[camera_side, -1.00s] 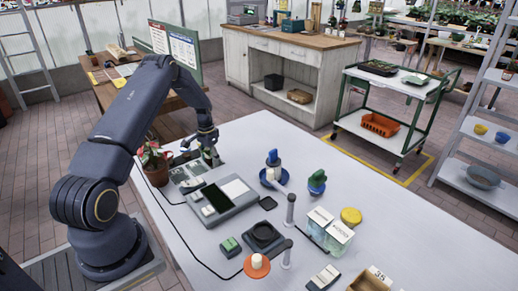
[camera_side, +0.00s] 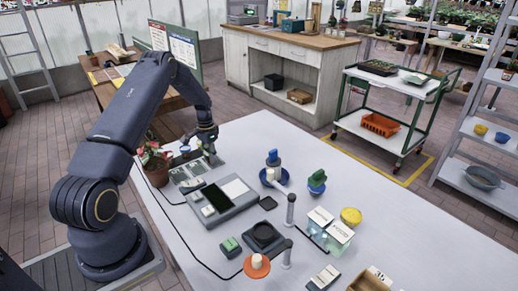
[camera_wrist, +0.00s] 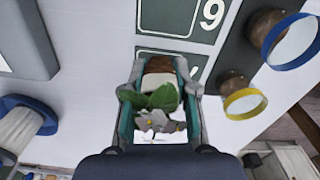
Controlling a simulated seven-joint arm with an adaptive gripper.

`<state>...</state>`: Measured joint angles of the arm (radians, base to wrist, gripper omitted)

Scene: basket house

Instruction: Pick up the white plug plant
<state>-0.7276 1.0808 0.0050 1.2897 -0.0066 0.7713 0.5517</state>
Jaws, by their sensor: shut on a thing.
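The white plug plant (camera_wrist: 158,122) shows in the wrist view between the two fingers of my gripper (camera_wrist: 158,97). It has green leaves, pale flowers, a white band and a brown plug end. My gripper is shut on it, one finger on each side. In the side view my gripper (camera_side: 208,147) is over the far left end of the white table, beyond the potted plant with red leaves. The plug plant cannot be made out clearly there.
Dark numbered panels (camera_wrist: 181,18) lie below the gripper. A blue ring (camera_wrist: 289,42) and a yellow ring (camera_wrist: 244,104) are at right in the wrist view. The red-leaved potted plant (camera_side: 155,165) stands near my arm. A grey console (camera_side: 222,203) lies on the white table (camera_side: 300,165).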

